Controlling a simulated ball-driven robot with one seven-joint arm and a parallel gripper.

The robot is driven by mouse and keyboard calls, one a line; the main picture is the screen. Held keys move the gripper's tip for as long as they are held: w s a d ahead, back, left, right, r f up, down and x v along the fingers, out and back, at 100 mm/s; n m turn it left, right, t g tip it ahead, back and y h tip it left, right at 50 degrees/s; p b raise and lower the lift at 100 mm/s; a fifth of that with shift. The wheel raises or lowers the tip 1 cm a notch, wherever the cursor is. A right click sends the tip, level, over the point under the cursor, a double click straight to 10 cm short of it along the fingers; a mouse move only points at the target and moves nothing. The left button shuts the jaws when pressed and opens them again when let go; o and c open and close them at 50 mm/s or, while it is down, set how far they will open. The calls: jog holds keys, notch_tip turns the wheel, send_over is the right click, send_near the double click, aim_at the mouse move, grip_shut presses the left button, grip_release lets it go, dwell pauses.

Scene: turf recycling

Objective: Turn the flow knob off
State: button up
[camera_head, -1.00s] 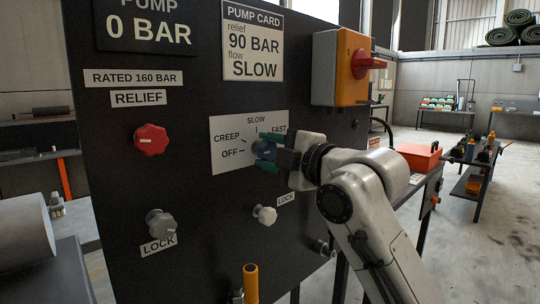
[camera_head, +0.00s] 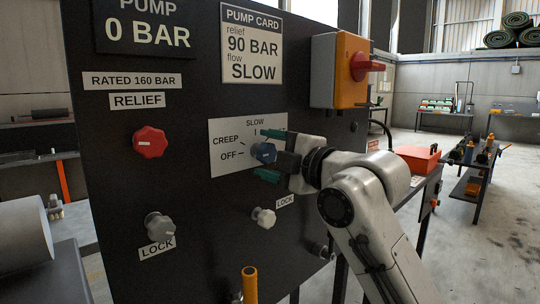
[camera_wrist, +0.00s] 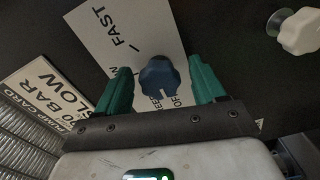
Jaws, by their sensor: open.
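The blue flow knob (camera_head: 264,152) sits on a white plate (camera_head: 226,167) marked OFF, CREEP, SLOW and, in the wrist view, FAST. My gripper (camera_head: 270,154) is at the knob, its green fingers above and below it. In the wrist view my gripper (camera_wrist: 158,92) is open, with the blue knob (camera_wrist: 163,76) between the fingers and a gap on each side. A pale pointer mark on the knob faces the OFF and CREEP side in the wrist view; its exact setting I cannot tell.
A red relief knob (camera_head: 150,142) is at left on the dark panel. Grey lock knobs (camera_head: 160,226) and (camera_head: 264,217) stick out below. An orange box with a red switch (camera_head: 344,70) is at upper right. An orange post (camera_head: 250,284) stands low in front.

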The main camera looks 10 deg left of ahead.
jog(key=v, duration=1)
jog(key=shift+s+d, duration=0.2)
jog(key=shift+d, duration=0.05)
jog(key=shift+f, duration=0.1)
